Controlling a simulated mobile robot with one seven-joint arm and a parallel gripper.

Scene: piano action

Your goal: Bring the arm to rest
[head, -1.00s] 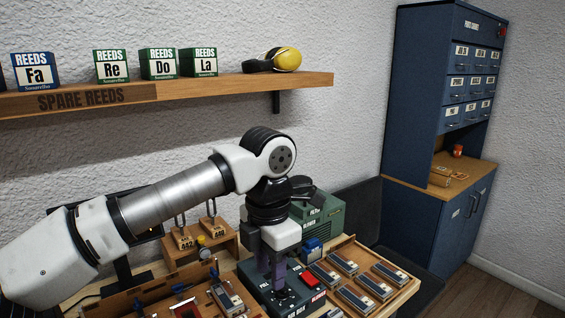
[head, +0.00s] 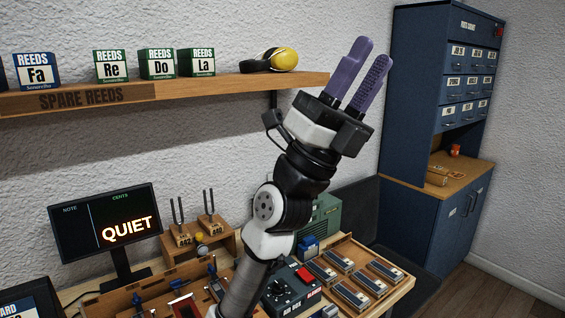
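My gripper (head: 369,77) is raised above the workbench in the head view, its two purple fingers pointing up and slightly right. The fingers are parted with nothing between them.
A blue cabinet (head: 412,130) stands right.

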